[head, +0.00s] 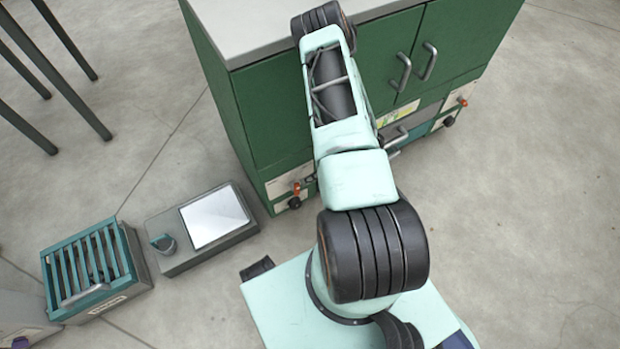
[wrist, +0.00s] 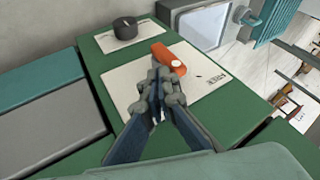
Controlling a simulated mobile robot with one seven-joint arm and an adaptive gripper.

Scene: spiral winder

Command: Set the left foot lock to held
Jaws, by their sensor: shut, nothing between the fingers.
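The left foot lock shows in the wrist view as an orange lever (wrist: 169,57) with a pale round pivot, on a white plate (wrist: 125,84) on the green cabinet front. The plate has small dark lettering that I cannot read surely, and a short dark mark. My gripper (wrist: 163,78) is shut and empty, its fingertips overlapping the lever's lower left side; I cannot tell whether they touch it. In the head view the orange lever (head: 297,188) sits low on the cabinet's left front corner. My arm hides most of the gripper there.
A black knob (wrist: 125,27) sits on a separate plate beside the lock. A similar orange lever (head: 462,101) is at the cabinet's right. A grey box with a pale panel (head: 214,216) and a teal slatted crate (head: 137,264) stand on the floor at left.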

